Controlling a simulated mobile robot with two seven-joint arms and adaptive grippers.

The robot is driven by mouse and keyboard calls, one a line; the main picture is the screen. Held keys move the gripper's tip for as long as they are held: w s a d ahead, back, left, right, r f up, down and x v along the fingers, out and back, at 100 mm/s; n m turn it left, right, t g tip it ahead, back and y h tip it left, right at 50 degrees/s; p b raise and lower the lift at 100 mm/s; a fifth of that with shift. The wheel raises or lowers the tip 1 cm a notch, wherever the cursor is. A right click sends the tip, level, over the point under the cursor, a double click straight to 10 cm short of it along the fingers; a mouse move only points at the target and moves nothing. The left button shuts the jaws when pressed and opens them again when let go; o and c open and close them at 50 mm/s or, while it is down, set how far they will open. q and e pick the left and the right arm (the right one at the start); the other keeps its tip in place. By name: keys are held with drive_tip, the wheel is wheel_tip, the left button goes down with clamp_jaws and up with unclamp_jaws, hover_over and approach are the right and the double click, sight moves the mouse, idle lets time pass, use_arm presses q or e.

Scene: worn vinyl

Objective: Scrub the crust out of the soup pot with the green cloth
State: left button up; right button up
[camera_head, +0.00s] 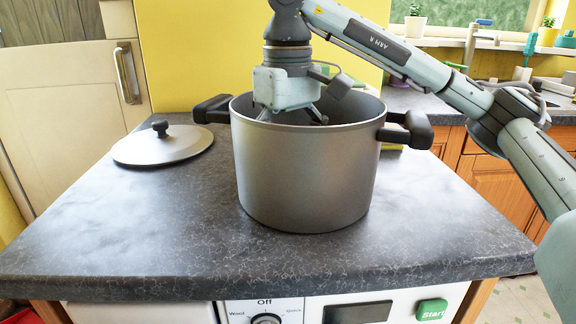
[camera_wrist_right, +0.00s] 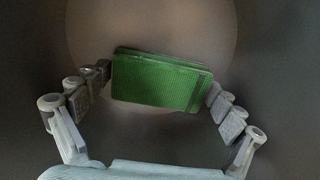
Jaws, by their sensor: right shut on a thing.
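The large grey soup pot (camera_head: 305,180) stands upright on the dark countertop, with a black handle on each side. My right gripper (camera_head: 294,116) points down into the pot's mouth, its fingers partly below the rim. In the right wrist view my right gripper (camera_wrist_right: 158,95) is shut on the folded green cloth (camera_wrist_right: 160,80), one finger at each side. The cloth is inside the pot, above or against the pot's bottom (camera_wrist_right: 150,30); I cannot tell whether it touches. No crust can be made out on the visible inside. My left gripper is not in view.
The pot's lid (camera_head: 163,148) lies flat on the countertop (camera_head: 130,235) at the left. Something yellow sits behind the pot's right handle, mostly hidden. A machine with a dial (camera_head: 266,319) is below the front edge.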

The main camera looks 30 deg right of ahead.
drive_tip(key=shift+w+a+p, duration=0.45)
drive_tip(key=shift+w+a, duration=1)
drive_tip(key=shift+w, duration=0.15)
drive_tip(key=shift+s, duration=0.1)
drive_tip(key=shift+s+d, duration=1.5)
drive_tip(key=shift+s, duration=0.05)
drive_tip(key=shift+s+d, duration=1.45)
drive_tip(key=shift+s, duration=0.1)
